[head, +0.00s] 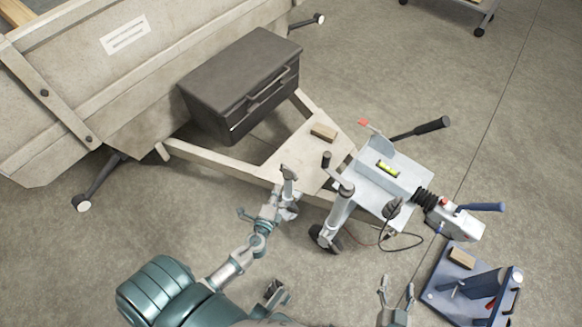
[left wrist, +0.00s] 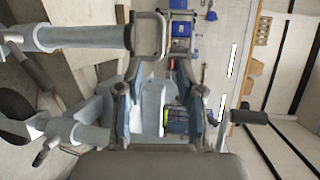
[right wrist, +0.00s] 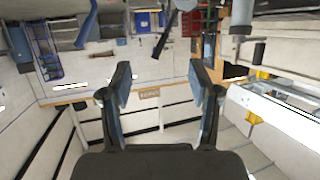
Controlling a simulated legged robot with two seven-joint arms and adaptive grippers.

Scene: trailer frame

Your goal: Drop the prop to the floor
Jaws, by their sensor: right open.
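The pale trailer frame (head: 215,162) runs to a coupling plate (head: 365,185) with a green level vial. A grey upright leg (head: 340,207) with a crank and a dark wheel stands beside the plate. Another leg (head: 97,182) with a white foot slants down at the trailer's left corner. I cannot tell for sure which leg is the prop. My left gripper (head: 290,192) is open near the drawbar, left of the wheeled leg. In the left wrist view, the plate shows beyond its spread fingers (left wrist: 163,85). My right gripper (head: 396,292) is open and empty at the bottom.
A dark grey toolbox (head: 240,75) sits on the drawbar, near a wooden block (head: 323,131). A black-handled lever (head: 432,126) and a loose cable (head: 405,246) stick out. The upper-right floor is mostly clear.

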